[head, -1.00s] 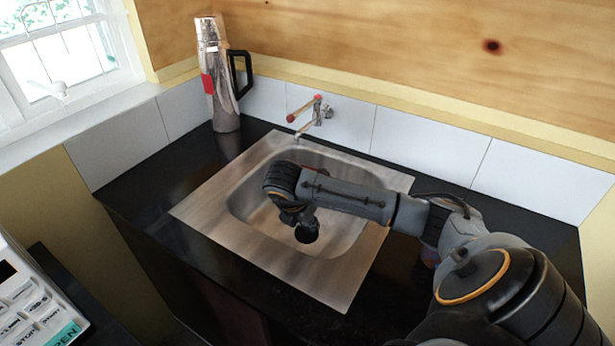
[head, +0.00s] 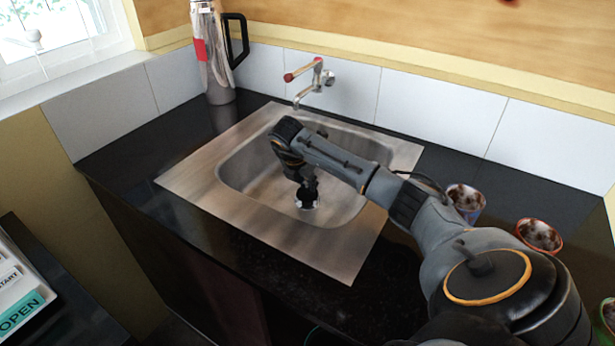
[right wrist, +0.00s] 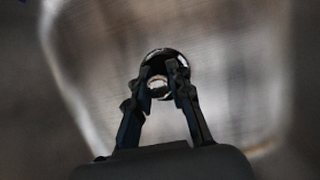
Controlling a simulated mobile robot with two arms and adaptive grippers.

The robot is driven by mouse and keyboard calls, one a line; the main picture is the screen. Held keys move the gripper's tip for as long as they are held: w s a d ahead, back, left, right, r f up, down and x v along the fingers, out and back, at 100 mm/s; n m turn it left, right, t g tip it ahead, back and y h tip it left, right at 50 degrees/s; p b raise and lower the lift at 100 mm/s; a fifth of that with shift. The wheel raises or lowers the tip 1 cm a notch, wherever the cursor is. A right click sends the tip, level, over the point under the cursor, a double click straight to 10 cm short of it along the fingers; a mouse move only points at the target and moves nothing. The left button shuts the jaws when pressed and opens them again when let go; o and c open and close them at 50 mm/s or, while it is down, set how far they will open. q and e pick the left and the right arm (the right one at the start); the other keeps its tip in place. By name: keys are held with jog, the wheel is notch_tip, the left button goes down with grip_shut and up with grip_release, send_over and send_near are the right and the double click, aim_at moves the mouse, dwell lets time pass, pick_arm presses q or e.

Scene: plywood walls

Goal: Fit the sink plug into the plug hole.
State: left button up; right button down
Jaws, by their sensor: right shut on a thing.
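The steel sink (head: 235,177) is set into a black counter. My right gripper (head: 306,190) points down inside the basin, near its front right part. It is shut on the dark round sink plug (right wrist: 166,57), seen between and beyond the fingertips in the right wrist view (right wrist: 158,88). A pale ring (right wrist: 157,82) shows between the fingers. In the head view, a pale rim (head: 308,204) shows just under the fingertips; I cannot tell whether it belongs to the plug or the plug hole. The hole is otherwise hidden, and whether the plug touches it is unclear. My left gripper is out of view.
A tap (head: 312,82) stands out from the tiled wall behind the sink. A steel flask (head: 213,60) stands at the back left corner. Two cups (head: 467,200) (head: 540,236) are on the counter right of my arm. The left counter is clear.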

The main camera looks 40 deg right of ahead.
aim_at(306, 188)
notch_tip(306, 188, down, 3)
jog(key=shift+w+f+b, duration=0.1)
jog(key=shift+f+b, duration=0.1)
jog(key=shift+b, duration=0.6)
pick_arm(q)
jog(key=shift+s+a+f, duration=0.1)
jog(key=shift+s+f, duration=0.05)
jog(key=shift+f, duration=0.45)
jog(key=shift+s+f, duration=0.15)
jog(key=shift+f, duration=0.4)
pick_arm(e)
jog(key=shift+r, duration=0.1)
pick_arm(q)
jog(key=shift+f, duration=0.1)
pick_arm(e)
jog(key=c, duration=1.2)
grip_release()
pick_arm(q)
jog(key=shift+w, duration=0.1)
